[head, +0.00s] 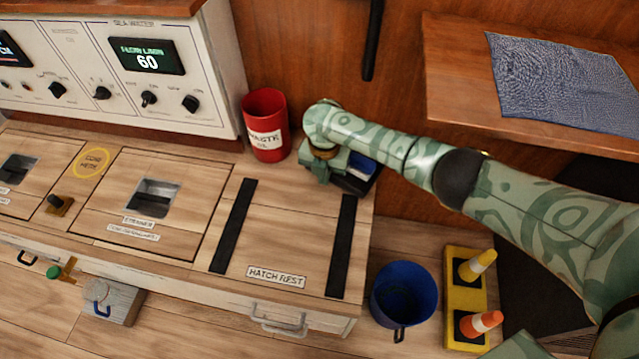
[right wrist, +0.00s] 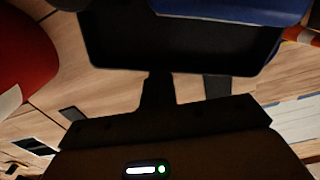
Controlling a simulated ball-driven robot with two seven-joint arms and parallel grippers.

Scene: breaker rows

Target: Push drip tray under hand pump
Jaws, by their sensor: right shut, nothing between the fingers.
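A black tray-like thing, which looks like the drip tray (right wrist: 170,55), spans the top of the right wrist view, with a blue part (right wrist: 235,10) behind or on it. In the head view the blue part (head: 362,166) shows at the back right corner of the counter, partly hidden by my right arm. My right gripper (head: 322,172) points down there, right beside the black thing. Its fingers (right wrist: 159,84) are shut and empty, with the tips at the black edge; contact is not certain. I cannot make out a hand pump for sure. My left gripper is not in view.
A red waste bin (head: 266,125) stands left of my right gripper. Two black strips (head: 232,225) cross the hatch rest counter, which is otherwise clear. A blue bucket (head: 404,292) and a yellow stand with cones (head: 461,300) are at the right. A wooden shelf (head: 455,75) overhangs the back right.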

